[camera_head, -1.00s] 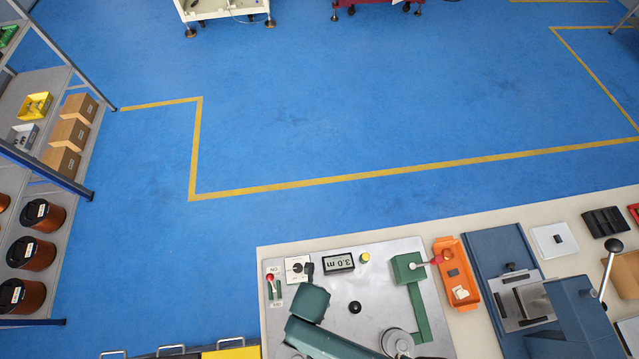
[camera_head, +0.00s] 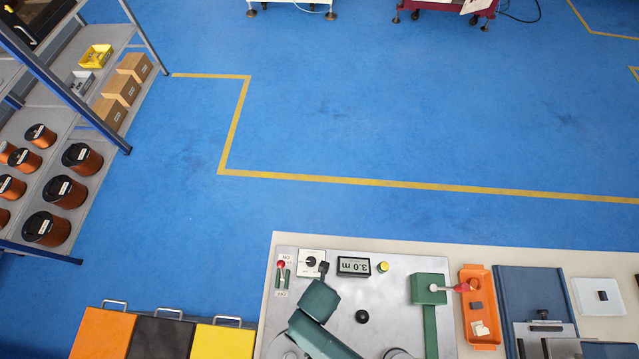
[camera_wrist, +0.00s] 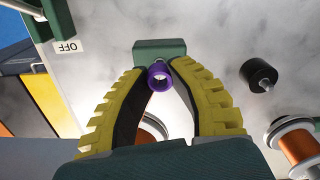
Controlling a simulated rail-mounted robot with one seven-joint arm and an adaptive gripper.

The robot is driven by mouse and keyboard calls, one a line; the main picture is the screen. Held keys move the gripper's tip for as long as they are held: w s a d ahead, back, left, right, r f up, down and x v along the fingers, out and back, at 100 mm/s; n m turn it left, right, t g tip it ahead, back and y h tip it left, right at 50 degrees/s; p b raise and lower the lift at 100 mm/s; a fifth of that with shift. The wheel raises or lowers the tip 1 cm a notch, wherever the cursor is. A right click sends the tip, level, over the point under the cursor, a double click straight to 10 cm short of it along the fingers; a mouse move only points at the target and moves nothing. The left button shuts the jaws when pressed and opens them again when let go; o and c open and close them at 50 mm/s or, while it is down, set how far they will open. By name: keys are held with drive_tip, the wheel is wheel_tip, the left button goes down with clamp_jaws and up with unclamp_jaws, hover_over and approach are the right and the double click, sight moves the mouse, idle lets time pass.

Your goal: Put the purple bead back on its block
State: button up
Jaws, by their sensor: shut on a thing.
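My gripper (camera_wrist: 159,70) shows in the wrist view, its two yellow ribbed fingers closed at the tips around the purple bead (camera_wrist: 161,78). The bead is a short ring with its hole facing the camera. A dark green block (camera_wrist: 160,49) sits just beyond the fingertips, directly behind the bead in the picture. I cannot tell whether bead and block touch. I cannot make out the gripper or the bead in the head view.
The head view shows a grey machine plate (camera_head: 390,310) with a "3.0 m" display (camera_head: 353,267) and a red-knobbed lever. An orange tray (camera_head: 480,275) lies to its right. A black knob (camera_wrist: 258,75) and a copper spool (camera_wrist: 300,145) are right of my gripper.

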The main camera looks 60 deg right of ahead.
drive_tip(key=shift+f, duration=0.1)
drive_tip(key=shift+f+b, duration=0.65)
drive_tip(key=shift+f, duration=0.35)
drive_tip(key=o, duration=0.7)
drive_tip(key=shift+o, duration=0.2)
drive_tip(key=shift+r, duration=0.1)
wheel_tip(320, 180, up, 12)
